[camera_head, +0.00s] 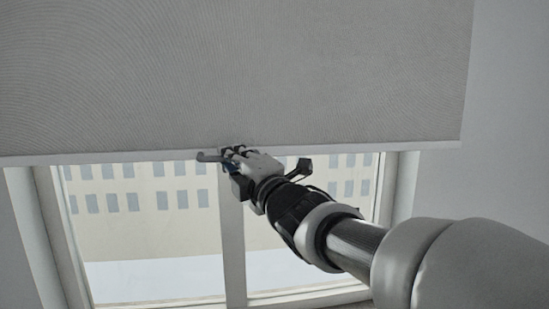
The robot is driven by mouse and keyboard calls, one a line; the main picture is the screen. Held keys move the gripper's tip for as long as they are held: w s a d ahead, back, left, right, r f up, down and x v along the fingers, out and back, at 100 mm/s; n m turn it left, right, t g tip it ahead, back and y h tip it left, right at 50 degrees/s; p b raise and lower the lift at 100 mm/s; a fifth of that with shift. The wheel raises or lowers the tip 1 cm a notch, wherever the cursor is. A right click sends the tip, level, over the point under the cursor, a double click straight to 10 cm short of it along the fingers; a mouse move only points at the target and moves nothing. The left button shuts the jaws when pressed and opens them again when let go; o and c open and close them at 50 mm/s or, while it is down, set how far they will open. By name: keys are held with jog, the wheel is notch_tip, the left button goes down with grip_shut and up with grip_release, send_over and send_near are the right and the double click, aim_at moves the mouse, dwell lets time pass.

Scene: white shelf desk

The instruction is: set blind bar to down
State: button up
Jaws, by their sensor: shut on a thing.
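A grey roller blind (240,75) covers the upper part of the window. Its pale bottom bar (110,157) runs across the picture, with the lower part of the window uncovered below it. My gripper (234,150) is at the middle of the bar, reaching up from the lower right, and is shut on the bar. The exact contact between the fingers and the bar is small and partly hidden by the gripper itself.
Below the bar is the window (150,225) with white frame parts and a central upright (233,245). A building facade shows through the glass. Plain grey wall (505,130) is at the right.

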grip_shut()
